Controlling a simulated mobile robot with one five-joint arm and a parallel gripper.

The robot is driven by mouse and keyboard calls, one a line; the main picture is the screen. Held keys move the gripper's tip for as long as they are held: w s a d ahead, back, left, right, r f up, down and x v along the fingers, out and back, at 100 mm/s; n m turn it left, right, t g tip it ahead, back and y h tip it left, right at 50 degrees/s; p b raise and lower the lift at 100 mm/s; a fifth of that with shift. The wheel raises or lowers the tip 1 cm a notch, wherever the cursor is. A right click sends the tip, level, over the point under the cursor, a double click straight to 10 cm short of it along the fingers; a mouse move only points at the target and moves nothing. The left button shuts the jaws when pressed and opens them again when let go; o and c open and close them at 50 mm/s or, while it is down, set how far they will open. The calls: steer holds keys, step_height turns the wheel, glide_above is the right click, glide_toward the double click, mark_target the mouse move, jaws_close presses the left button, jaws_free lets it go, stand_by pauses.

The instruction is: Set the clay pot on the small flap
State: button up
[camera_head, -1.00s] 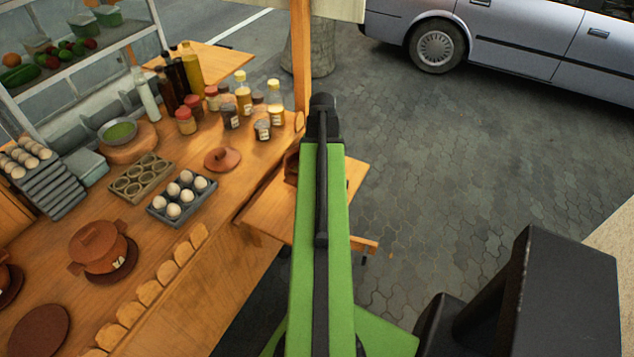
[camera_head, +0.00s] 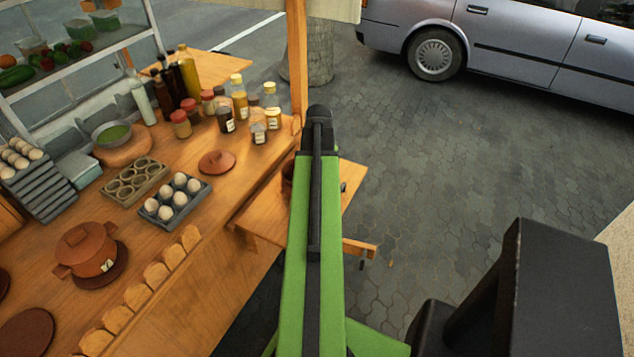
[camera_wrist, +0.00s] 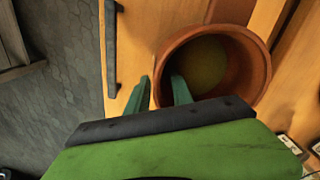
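The clay pot (camera_wrist: 262,72) is a round, open terracotta pot with a yellowish-green inside, seen from above in the wrist view. It is upright over the small wooden flap (camera_wrist: 135,45); its base contact is hidden. In the head view a dark brown part of the pot (camera_head: 287,173) shows left of my arm, over the flap (camera_head: 350,190). My gripper (camera_wrist: 160,82) straddles the pot's near-left wall, one finger outside and one inside. The fingers are apart, with small gaps seeming to show beside the wall. In the head view my arm hides the fingers.
A dark bar handle (camera_wrist: 111,50) lies along the flap's edge. The counter left of the flap holds a loose clay lid (camera_head: 217,162), an egg tray (camera_head: 155,209), a lidded pot (camera_head: 87,250) and several bottles (camera_head: 240,98). Open paving (camera_head: 450,170) lies to the right.

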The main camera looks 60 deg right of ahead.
steer(key=shift+r, duration=0.1)
step_height(320, 180, up, 12)
steer(key=p, duration=1.2)
steer(key=shift+r, duration=0.15)
steer(key=w+a+n, duration=0.6)
steer(key=w+a, duration=1.4)
steer(key=a, duration=0.2)
steer(key=w+a+n, duration=0.3)
steer(key=a, duration=1.3)
steer(key=w+a+n, duration=0.3)
steer(key=a+n, duration=0.1)
steer(key=a, duration=1.2)
steer(key=shift+w+a+n, duration=0.15)
steer(key=shift+w+n, duration=0.1)
steer(key=shift+n, duration=0.05)
